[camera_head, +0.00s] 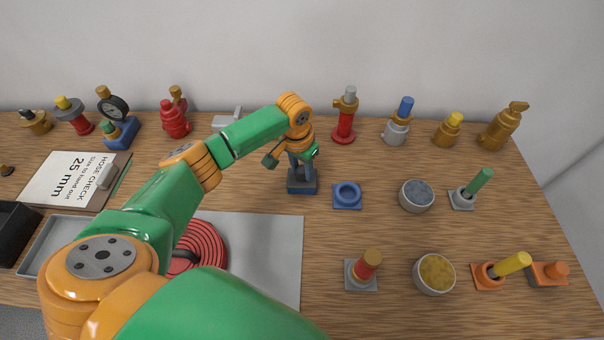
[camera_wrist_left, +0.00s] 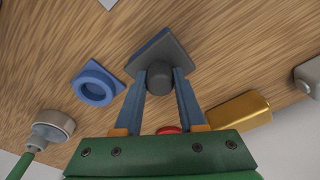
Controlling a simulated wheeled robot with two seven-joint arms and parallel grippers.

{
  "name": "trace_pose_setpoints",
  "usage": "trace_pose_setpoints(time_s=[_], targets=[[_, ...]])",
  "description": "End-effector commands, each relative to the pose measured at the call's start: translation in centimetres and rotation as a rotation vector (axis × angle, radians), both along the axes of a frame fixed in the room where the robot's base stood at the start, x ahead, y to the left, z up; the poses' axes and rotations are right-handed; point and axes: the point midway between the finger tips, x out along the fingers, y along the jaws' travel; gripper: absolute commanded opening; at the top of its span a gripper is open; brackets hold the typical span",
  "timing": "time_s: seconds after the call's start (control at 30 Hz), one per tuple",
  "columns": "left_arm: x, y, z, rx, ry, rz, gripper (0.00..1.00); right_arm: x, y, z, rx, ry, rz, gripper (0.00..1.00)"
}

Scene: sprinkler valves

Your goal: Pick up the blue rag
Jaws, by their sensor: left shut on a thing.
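My left gripper (camera_head: 300,157) reaches down near the middle of the table. Its fingers (camera_wrist_left: 162,85) are shut on the dark round knob of a grey block with a blue edge (camera_wrist_left: 160,50). In the head view this block (camera_head: 302,183) shows as a blue base under the fingers; I cannot tell whether it rests on the table or is just above it. No thing in view looks clearly like a cloth rag. A grey round pot (camera_head: 416,195) has a rough blue-grey top. My right gripper is not in view.
A blue ring on a square base (camera_head: 347,196) stands just right of the gripper; it also shows in the wrist view (camera_wrist_left: 97,84). Several valves, such as a red one (camera_head: 344,120), line the back. A grey tray (camera_head: 270,250) and a red coiled hose (camera_head: 203,243) lie at front left.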

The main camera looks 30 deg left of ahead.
Motion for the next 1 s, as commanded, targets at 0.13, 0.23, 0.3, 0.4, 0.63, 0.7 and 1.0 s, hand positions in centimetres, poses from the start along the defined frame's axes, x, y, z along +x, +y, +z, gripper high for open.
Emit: trace_pose_setpoints(time_s=[0.13,0.23,0.3,0.4,0.63,0.7,1.0], targets=[[0.1,0.0,1.4,-0.002,-0.006,0.000,0.00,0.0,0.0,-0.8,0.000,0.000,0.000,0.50],[-0.5,0.4,3.7,-0.001,-0.006,0.000,0.00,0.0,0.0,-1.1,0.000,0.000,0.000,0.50],[-1.9,1.2,5.5,0.002,-0.006,-0.001,0.00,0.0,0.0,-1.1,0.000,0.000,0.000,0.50],[-4.1,2.3,8.4,0.003,-0.006,0.001,0.00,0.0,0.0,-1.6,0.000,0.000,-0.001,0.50],[-10.1,5.3,11.3,0.005,-0.003,0.005,0.00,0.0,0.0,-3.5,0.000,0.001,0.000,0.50],[-11.2,5.8,12.0,0.004,-0.002,0.005,0.00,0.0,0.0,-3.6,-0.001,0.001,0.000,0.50],[-12.5,6.3,12.9,0.000,0.000,0.001,0.00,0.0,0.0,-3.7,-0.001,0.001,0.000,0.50]])
